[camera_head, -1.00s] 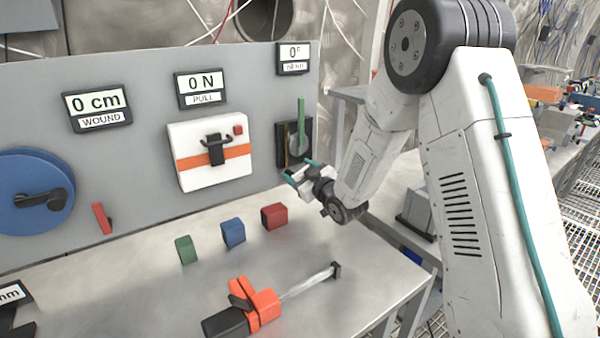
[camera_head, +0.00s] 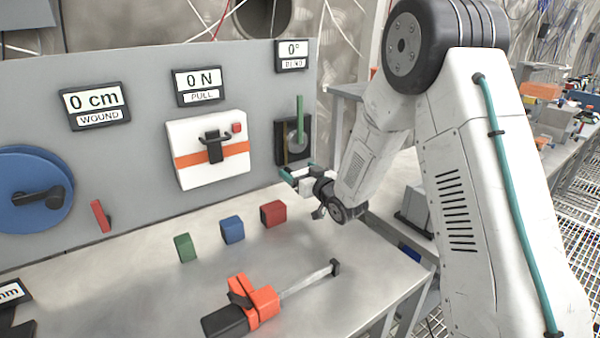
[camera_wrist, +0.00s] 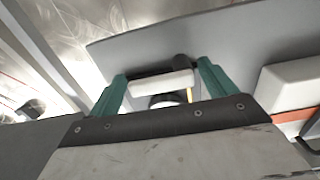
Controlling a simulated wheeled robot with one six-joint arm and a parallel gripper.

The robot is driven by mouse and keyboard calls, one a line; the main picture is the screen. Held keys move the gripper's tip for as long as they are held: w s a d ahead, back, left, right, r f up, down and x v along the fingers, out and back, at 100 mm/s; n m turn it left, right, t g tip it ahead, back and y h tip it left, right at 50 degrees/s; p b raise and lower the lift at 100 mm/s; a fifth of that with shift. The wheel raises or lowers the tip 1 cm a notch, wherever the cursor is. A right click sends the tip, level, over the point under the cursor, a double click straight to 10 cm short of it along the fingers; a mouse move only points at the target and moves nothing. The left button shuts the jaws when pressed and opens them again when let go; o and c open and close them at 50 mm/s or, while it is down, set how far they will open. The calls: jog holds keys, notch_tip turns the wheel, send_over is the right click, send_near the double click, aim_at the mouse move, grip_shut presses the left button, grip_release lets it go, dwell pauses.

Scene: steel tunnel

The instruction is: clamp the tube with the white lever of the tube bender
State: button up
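The tube bender (camera_head: 281,145) is a dark plate with a grey round part, on the right end of the grey panel. An upright green bar (camera_head: 300,112) stands at it. My gripper (camera_head: 297,172) is just below and in front of the bender. In the wrist view its two teal fingers (camera_wrist: 162,84) are apart. A white bar (camera_wrist: 160,85), which looks like the white lever, lies across the space between them. I cannot tell whether the fingers touch it. A dark round end (camera_wrist: 182,62) and a thin yellow piece show near it. The tube's seat is mostly hidden.
On the bench stand a green block (camera_head: 185,247), a blue block (camera_head: 232,230) and a red block (camera_head: 273,214). An orange and black tool (camera_head: 255,303) lies in front. A white box with an orange stripe (camera_head: 185,140) is on the panel, left of the bender. The display reads 0° (camera_head: 292,50).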

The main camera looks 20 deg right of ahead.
jog(key=v, duration=0.7)
jog(key=shift+s, duration=0.4)
jog(key=s+d+r+m+g+h, duration=0.1)
jog(key=s+d+r+g+h, duration=0.1)
jog(key=s+r+g+h, duration=0.3)
jog(key=s+d+r+m+g+h, duration=0.1)
jog(key=s+d+r+g, duration=0.15)
jog(key=s, duration=0.55)
jog(key=s+a+r+g, duration=0.1)
jog(key=s+g, duration=0.1)
jog(key=s, duration=0.7)
jog(key=s+r+m+g, duration=0.1)
jog(key=s+g, duration=0.2)
jog(key=s, duration=0.7)
jog(key=s+a+r+g, duration=0.1)
jog(key=s+g, duration=0.2)
jog(key=s, duration=0.6)
jog(key=shift+s+a+r, duration=0.3)
jog(key=shift+a+r, duration=0.05)
